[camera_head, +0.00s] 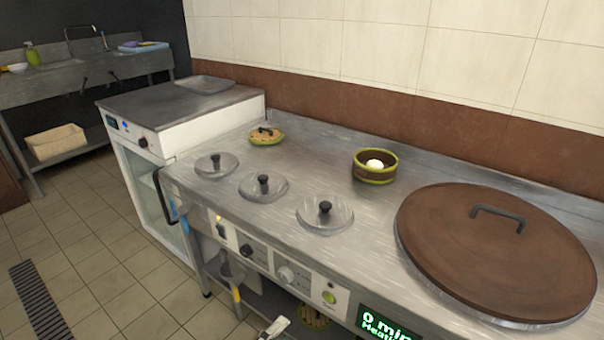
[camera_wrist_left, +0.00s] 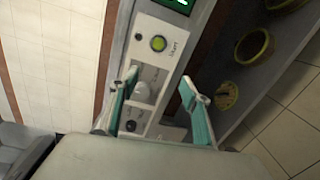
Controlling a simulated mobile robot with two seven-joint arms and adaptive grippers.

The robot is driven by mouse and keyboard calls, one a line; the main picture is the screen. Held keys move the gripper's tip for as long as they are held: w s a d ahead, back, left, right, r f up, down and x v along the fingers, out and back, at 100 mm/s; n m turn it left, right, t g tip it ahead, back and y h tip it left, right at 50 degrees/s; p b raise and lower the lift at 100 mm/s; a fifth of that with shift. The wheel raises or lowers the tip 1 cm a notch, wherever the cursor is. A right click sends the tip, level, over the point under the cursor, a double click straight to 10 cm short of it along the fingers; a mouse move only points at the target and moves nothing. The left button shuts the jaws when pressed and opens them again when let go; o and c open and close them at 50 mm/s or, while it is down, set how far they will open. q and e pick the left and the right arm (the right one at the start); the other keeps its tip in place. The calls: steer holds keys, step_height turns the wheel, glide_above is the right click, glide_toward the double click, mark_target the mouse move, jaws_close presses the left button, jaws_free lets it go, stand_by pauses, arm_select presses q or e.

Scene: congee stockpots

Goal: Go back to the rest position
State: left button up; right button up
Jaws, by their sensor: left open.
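My left gripper (camera_wrist_left: 160,82) shows in the left wrist view with its two teal-padded fingers spread apart. Nothing is between the pads. Behind them is the control panel of the cooker, with knobs and a lit green button (camera_wrist_left: 158,43). In the head view, only a small pale part at the bottom edge (camera_head: 275,328) seems to belong to this gripper, low in front of the panel. My right gripper is in neither view.
The steel counter (camera_head: 330,255) bears three small lidded pots (camera_head: 263,186), a bamboo steamer (camera_head: 376,167) with a white bun, a round steamer lid (camera_head: 265,136) and a large brown lid (camera_head: 495,250). Round baskets (camera_wrist_left: 253,46) sit on the shelf below. Tiled floor (camera_head: 110,240) is clear at left.

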arm_select(q)
steer(key=s+a+f+m+g+y, duration=0.2)
steer(key=s+a+f+m+y, duration=0.15)
steer(key=s+a+m, duration=0.45)
steer(key=s+a+f+m+g+y, duration=0.1)
steer(key=s+a+f+m+y, duration=0.2)
steer(key=s+a+m+y, duration=0.45)
steer(key=s+r+h+p, duration=0.2)
steer(key=s+r+p, duration=0.2)
steer(key=p, duration=0.8)
steer(key=shift+s+d+r+m+h, duration=0.2)
steer(key=shift+r+m+h, duration=0.25)
steer(key=shift+r, duration=0.4)
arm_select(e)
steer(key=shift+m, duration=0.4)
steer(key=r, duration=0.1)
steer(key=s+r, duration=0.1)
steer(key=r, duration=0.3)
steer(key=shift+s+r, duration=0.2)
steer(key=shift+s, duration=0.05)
